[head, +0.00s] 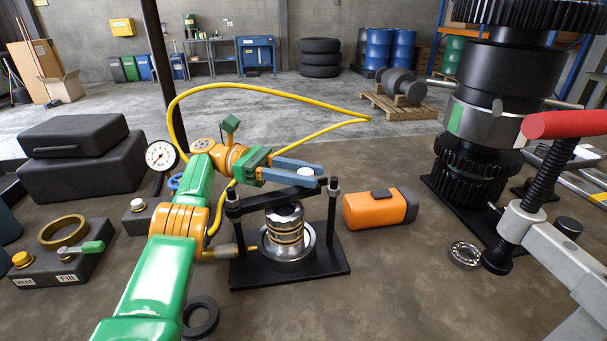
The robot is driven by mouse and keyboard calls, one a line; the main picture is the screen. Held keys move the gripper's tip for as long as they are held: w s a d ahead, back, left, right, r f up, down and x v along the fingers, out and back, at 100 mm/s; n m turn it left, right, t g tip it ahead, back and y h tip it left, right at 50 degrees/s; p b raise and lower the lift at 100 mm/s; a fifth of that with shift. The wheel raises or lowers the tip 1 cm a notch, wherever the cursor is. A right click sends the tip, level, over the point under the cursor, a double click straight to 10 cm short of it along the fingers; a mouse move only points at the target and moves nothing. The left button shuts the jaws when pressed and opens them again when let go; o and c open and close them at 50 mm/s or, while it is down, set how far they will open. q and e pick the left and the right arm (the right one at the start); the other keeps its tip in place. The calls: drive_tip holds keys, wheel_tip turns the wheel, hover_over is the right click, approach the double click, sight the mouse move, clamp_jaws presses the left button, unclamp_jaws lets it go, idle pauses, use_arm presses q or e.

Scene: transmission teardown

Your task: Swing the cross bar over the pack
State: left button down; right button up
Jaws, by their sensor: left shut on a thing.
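The black cross bar (263,201) runs from the left post (232,203) toward the right post (333,215), above the pack (284,228). The pack is a stack of metal and brass-coloured rings on a round metal seat in a black base plate (325,268). My left gripper (306,175), with blue fingers, reaches in from the left above the pack. It is shut on the pale-topped knob (306,171) near the bar's right end. The bar's right end is close to the right post; I cannot tell whether they touch. My right gripper is not in view.
A pressure gauge (161,155) stands left of the pack behind my arm. An orange block-like case (380,208) lies to the right. A grey clamp with a red handle (565,124) fills the right edge. A yellow hose (262,89) loops behind my gripper.

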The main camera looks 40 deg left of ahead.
use_arm(q)
drive_tip(key=shift+f, duration=0.15)
drive_tip(key=c, duration=0.8)
unclamp_jaws()
drive_tip(key=shift+o, duration=1.4)
drive_tip(key=shift+w, duration=0.15)
